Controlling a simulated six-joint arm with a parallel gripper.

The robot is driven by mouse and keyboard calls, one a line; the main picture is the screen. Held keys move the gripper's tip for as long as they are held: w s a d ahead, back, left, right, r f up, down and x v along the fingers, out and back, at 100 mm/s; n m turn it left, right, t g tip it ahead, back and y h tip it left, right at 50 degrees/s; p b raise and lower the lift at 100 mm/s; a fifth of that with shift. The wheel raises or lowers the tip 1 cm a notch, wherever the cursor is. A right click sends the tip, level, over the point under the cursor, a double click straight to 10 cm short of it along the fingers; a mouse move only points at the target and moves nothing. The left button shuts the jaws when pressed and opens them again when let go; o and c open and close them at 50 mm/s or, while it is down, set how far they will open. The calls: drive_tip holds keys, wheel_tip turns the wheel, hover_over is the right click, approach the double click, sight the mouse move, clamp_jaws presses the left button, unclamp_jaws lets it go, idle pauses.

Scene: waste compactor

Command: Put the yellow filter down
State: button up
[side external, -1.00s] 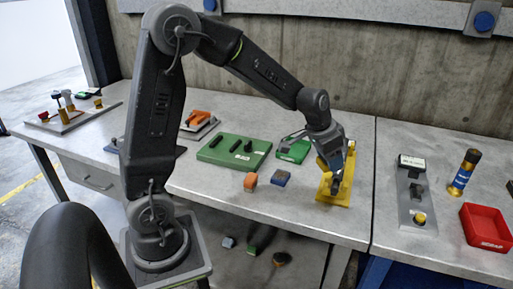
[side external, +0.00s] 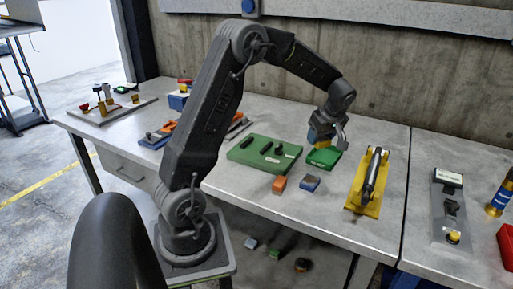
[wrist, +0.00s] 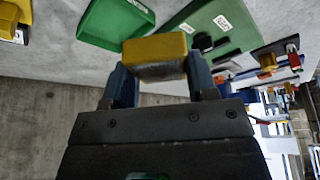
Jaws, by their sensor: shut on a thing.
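My gripper (side external: 328,133) is shut on the yellow filter, a small block with rounded edges. In the wrist view the yellow filter (wrist: 155,57) sits between the two blue fingers of my gripper (wrist: 160,80). In the side external view my gripper and the partly hidden yellow filter (side external: 318,139) are at the back edge of a green tray (side external: 324,159). I cannot tell the exact height above the tray or table. The green tray (wrist: 115,22) looks empty in the wrist view.
A green panel with black parts (side external: 262,155) lies left of the tray. A yellow fixture holding a dark cylinder (side external: 369,185) is at the right. Bare table lies between tray and fixture.

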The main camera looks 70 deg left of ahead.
drive_tip(key=s+a+n+g+h, duration=0.35)
drive_tip(key=s+a+n, duration=0.25)
drive_tip(key=a+n, duration=0.6)
drive_tip(key=n+h, duration=0.4)
drive_tip(key=n, duration=1)
hover_over(255, 148)
drive_tip(key=w+a, duration=0.1)
drive_tip(key=shift+t, duration=0.35)
wheel_tip(255, 148, down, 8)
drive_tip(key=shift+a+f, duration=0.1)
drive_tip(key=shift+f, duration=0.15)
drive_tip(key=shift+f, duration=0.15)
